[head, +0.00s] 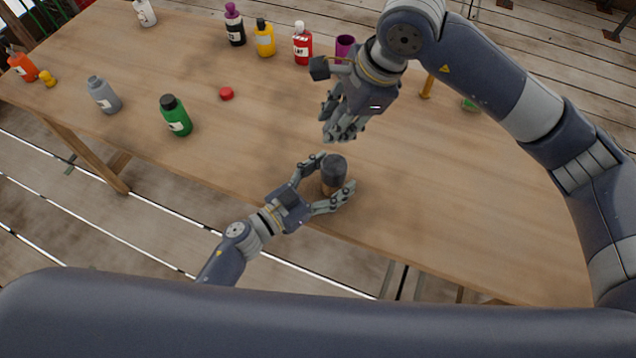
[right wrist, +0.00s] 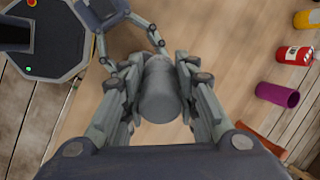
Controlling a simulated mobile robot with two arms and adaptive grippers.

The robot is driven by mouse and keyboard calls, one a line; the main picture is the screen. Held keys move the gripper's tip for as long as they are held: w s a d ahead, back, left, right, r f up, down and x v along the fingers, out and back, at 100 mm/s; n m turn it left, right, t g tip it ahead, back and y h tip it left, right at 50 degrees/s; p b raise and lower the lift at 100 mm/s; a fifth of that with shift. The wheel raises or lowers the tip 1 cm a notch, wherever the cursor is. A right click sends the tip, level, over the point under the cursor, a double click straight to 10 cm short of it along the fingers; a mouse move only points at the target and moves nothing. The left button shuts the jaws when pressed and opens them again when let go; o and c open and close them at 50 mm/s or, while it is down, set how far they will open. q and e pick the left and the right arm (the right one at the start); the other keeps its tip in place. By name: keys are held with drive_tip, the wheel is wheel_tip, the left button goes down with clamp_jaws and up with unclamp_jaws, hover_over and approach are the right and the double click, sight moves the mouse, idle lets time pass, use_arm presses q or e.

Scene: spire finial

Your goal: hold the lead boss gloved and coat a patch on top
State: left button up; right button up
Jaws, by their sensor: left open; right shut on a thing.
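A dark grey cylindrical piece, apparently the lead boss (head: 334,168), stands near the table's front edge, with brown showing low on it. My left gripper (head: 336,180) is open, with fingers on either side of it; contact is unclear. My right gripper (head: 341,131) is above and beyond it, fingers pointing down. In the right wrist view, a grey cylinder (right wrist: 160,100) lies between the right fingers, which are shut on it. The head view hides this cylinder behind the hand. The left gripper (right wrist: 130,55) shows just above it in the wrist view.
A green bottle (head: 175,116), a grey bottle (head: 104,95) and a red cap (head: 226,94) are on the table (head: 450,210) to the left. Black, yellow and red bottles and a purple cup (head: 345,46) stand at the back. The table's right side is mostly clear.

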sight(333, 164)
use_arm(q)
drive_tip(key=shift+w+d, duration=0.2)
drive_tip(key=c, duration=1.2)
drive_tip(key=shift+c, duration=0.2)
use_arm(e)
drive_tip(key=shift+f, duration=0.1)
use_arm(q)
drive_tip(key=shift+a, duration=0.1)
use_arm(e)
drive_tip(key=f+h, duration=0.1)
drive_tip(key=f+g+h, duration=0.1)
drive_tip(key=f, duration=0.1)
drive_tip(key=shift+a+f+g+h, duration=0.25)
drive_tip(key=shift+f+g+h, duration=0.05)
drive_tip(key=shift+h, duration=0.1)
drive_tip(key=shift+d+f+h, duration=0.1)
drive_tip(key=shift+f+h, duration=0.3)
drive_tip(key=shift+f, duration=1.8)
